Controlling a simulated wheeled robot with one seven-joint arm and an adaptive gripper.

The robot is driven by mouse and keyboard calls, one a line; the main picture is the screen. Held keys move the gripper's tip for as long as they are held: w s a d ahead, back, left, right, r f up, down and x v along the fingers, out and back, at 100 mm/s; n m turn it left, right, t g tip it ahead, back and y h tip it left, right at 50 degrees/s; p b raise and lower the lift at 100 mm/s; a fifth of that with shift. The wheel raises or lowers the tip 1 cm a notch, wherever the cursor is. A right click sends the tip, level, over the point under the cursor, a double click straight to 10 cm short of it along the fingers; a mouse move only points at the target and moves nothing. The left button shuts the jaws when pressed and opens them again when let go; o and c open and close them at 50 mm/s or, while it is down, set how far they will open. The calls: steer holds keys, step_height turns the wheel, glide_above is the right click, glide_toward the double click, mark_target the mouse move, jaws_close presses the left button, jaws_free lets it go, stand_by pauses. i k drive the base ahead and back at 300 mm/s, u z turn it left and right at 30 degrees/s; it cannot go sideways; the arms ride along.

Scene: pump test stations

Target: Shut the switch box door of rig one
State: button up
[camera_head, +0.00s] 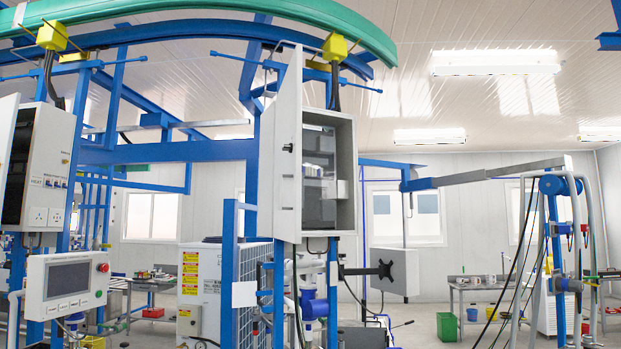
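A grey switch box (344,180) hangs on a blue frame near the middle of the view. Its door (289,150) stands open, swung out on the left side toward me, with a small dark handle (287,148) on it. The dark interior of the box with its fittings shows. A second box (44,170) at the left edge also has an open door (7,135), partly cut off by the picture edge. I cannot tell from any marking which box belongs to rig one. My gripper is not in view.
A control panel with a screen (68,283) and a red button juts out at the lower left. Blue posts (229,270) and pipes stand below the middle box. Workbenches (480,285) and a green bin (447,326) are at the back right. Some open floor shows there.

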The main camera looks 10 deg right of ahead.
mark_target(289, 180)
steer(key=u, duration=0.5)
steer(key=k, duration=0.6)
steer(key=u, duration=0.85)
steer(key=i, duration=0.75)
steer(key=z, duration=0.7)
steer(key=i, duration=0.65)
steer(key=z, duration=0.7)
